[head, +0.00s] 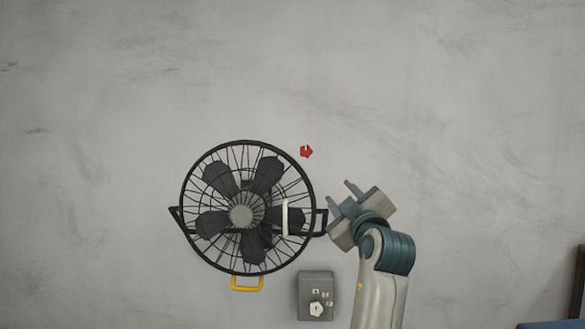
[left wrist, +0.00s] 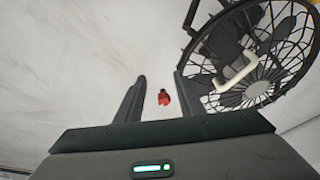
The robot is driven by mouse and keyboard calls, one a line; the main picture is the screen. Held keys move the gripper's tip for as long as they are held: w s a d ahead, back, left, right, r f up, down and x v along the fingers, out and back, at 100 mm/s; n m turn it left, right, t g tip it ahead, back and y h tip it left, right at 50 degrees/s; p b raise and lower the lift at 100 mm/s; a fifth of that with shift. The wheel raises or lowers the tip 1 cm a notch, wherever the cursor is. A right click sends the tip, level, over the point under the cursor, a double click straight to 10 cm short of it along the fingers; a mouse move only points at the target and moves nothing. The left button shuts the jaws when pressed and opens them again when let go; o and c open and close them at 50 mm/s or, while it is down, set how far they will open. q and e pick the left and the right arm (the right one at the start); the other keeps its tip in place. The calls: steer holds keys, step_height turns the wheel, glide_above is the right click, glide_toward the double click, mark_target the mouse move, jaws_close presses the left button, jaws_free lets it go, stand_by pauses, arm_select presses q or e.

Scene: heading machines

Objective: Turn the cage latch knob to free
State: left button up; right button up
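A small red knob (head: 306,151) sits on the grey wall just outside the upper right of a round black wire fan cage (head: 182,190); I take it as the cage latch knob. My left gripper (head: 342,195) is open and empty, below and to the right of the red knob and apart from it. In the left wrist view the red knob (left wrist: 163,98) shows beyond and between the two spread fingers (left wrist: 159,92). The cage (left wrist: 310,60) fills the upper right there. My right gripper is not in view.
A white handle (head: 285,217) is on the cage's right side, close to my left gripper. A yellow handle (head: 247,289) hangs below the cage. A grey control box (head: 303,285) with a pale dial (head: 316,309) is below right. The wall above is bare.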

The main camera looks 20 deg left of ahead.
mark_target(306, 151)
arm_select(q)
steer(key=s+a+r+n+y, duration=0.2)
steer(key=s+a+r+n, duration=0.1)
steer(key=r, duration=0.4)
steer(key=shift+s+a+g+y, duration=0.3)
steer(key=shift+s+a+g, duration=0.05)
steer(key=shift+s+g, duration=0.1)
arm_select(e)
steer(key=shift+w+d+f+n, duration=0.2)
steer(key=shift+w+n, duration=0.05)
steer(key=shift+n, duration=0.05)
arm_select(q)
steer(key=shift+w, duration=0.1)
